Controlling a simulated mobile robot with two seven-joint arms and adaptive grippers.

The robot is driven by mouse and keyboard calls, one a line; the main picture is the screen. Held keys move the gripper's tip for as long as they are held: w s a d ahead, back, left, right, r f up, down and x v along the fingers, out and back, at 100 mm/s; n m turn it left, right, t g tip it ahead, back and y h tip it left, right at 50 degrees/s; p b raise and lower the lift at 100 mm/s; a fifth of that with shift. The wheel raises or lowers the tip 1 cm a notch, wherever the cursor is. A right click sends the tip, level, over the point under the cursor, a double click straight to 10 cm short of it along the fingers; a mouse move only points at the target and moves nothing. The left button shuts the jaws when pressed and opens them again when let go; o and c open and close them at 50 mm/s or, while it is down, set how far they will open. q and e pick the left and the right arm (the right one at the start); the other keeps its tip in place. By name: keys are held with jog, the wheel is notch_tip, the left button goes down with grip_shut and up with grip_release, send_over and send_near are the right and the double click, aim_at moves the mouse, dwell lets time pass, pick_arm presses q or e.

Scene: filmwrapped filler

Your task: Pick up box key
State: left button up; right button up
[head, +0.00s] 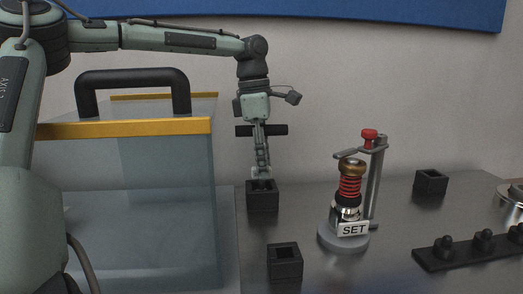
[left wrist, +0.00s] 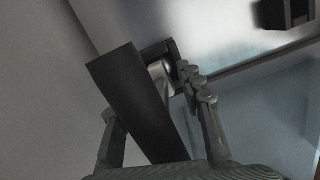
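The box key appears to be the T-shaped tool with a thick black crossbar (head: 281,130), upright with its lower end at a black square holder (head: 262,198). My left gripper (head: 261,168) points down over it, its fingers reaching below the crossbar. In the left wrist view the crossbar (left wrist: 138,95) runs between the spread fingers of my left gripper (left wrist: 150,100), with a gap on the right side. A pale metal shaft (left wrist: 160,75) shows beyond it, near the holder. The fingers look open; contact is hard to judge. My right gripper is out of view.
A clear case (head: 170,126) with a yellow edge and black handle stands close on the left. A stand marked SET (head: 352,229) with a red spring is right of the holder. Black square holders (head: 285,262) (head: 430,182) and a black rail (head: 470,250) sit on the metal table.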

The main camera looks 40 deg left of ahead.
pick_arm(q)
jog(key=shift+c, duration=0.2)
grip_shut()
jog(key=shift+r, duration=0.1)
notch_tip(320, 180, up, 18)
jog(key=shift+f, duration=0.1)
dwell(0.7)
dwell(0.3)
